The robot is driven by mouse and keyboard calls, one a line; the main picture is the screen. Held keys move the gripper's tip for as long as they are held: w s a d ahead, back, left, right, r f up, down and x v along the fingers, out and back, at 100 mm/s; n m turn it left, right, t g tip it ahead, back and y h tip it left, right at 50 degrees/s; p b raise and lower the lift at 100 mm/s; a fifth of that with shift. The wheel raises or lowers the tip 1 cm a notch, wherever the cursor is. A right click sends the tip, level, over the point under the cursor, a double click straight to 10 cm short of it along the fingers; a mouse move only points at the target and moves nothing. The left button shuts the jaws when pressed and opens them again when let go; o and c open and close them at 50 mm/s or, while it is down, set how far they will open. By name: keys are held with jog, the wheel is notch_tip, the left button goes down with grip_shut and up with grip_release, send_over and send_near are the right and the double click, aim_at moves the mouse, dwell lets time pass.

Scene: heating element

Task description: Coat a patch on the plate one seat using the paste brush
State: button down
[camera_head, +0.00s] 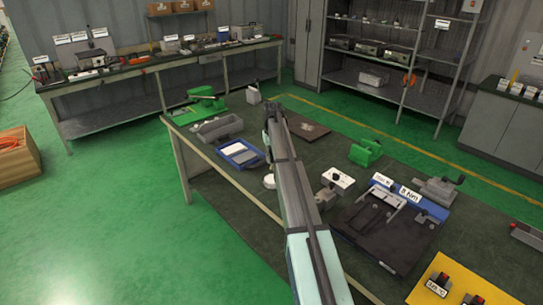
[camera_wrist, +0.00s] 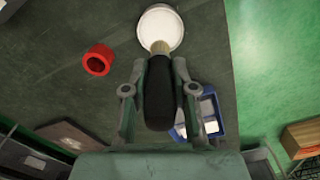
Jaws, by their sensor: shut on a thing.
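My gripper (camera_wrist: 158,72) is shut on the black handle of the paste brush (camera_wrist: 159,98) in the wrist view. The brush's pale end lies over the near edge of a round white pot (camera_wrist: 161,24); I cannot tell whether it touches the contents. A small round white thing, probably this pot (camera_head: 269,181), shows left of my arm in the head view. There my gripper (camera_head: 273,112) is small and dark above the bench, and the brush cannot be made out. I cannot tell which surface is the plate one seat.
A blue tray (camera_head: 228,146) with pale plates stands on the bench's left. A brown square (camera_head: 311,131) lies beyond my arm. A dark fixture (camera_head: 375,250) and green clamp (camera_head: 366,153) stand to the right. A red ring (camera_wrist: 98,60) lies near the pot.

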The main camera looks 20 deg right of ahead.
aim_at(272, 169)
jog(key=shift+f+b, duration=0.95)
jog(key=shift+f, duration=1.65)
jog(key=shift+f, duration=0.55)
jog(key=shift+r, duration=0.15)
jog(key=shift+r+p, duration=1.25)
jog(key=shift+r, duration=2.15)
